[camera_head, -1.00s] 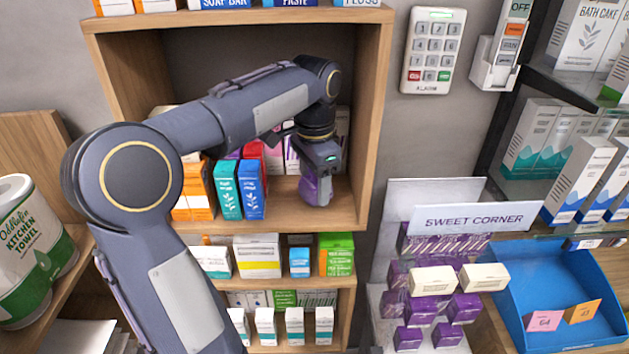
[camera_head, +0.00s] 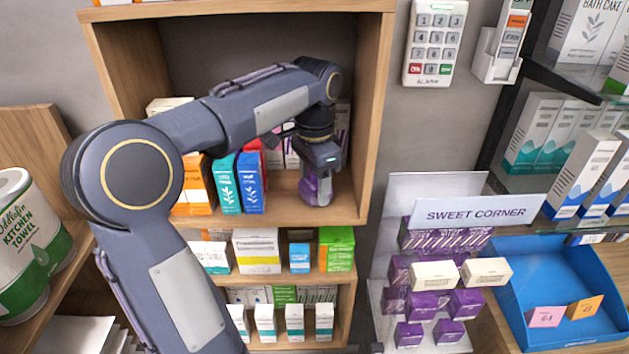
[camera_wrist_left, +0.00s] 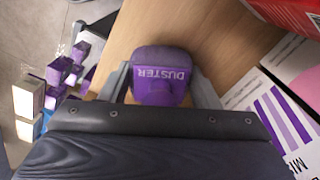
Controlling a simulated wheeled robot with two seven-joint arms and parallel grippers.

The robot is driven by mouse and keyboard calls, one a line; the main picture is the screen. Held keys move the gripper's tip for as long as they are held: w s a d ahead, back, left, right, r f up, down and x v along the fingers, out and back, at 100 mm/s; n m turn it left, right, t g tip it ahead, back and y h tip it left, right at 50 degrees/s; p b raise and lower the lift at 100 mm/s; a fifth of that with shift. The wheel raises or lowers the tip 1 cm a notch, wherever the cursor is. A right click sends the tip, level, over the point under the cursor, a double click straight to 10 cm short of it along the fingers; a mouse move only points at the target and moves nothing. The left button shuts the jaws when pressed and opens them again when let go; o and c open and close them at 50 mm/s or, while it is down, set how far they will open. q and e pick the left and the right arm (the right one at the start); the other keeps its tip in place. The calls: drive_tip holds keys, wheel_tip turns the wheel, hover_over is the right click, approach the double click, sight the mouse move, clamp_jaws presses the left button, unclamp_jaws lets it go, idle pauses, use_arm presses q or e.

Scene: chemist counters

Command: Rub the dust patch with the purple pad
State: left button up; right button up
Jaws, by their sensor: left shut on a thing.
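The purple pad (camera_head: 317,189), a block marked "DUSTER", is held in my left gripper (camera_head: 318,176) over the wooden shelf board (camera_head: 343,212) of the upper cubby. In the left wrist view the pad (camera_wrist_left: 160,77) sits between the two grey fingers, which are shut on its sides. The pad is at or very near the board's surface; I cannot tell for sure that it touches. I cannot make out the dust patch in either view; the pad and gripper may hide it. My right gripper is not in view.
Blue, teal and orange boxes (camera_head: 250,183) stand on the same shelf left of the gripper. Pale boxes stand behind it. The cubby's right wall (camera_head: 369,120) is close on the right. Boxes fill the lower shelves. A sweets stand (camera_head: 470,212) is at right.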

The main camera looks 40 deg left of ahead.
sight(334, 181)
use_arm(q)
drive_tip(key=shift+f, duration=0.15)
drive_tip(key=shift+w+d+r+p, duration=0.2)
drive_tip(key=shift+w+d+p, duration=0.9)
drive_tip(key=shift+d, duration=0.3)
drive_tip(key=shift+s+a, duration=0.2)
drive_tip(key=shift+a, duration=0.15)
drive_tip(key=shift+s+a, duration=0.9)
drive_tip(key=shift+a, duration=0.1)
wheel_tip(334, 181, up, 6)
drive_tip(key=p, duration=0.6)
drive_tip(key=shift+r, duration=0.1)
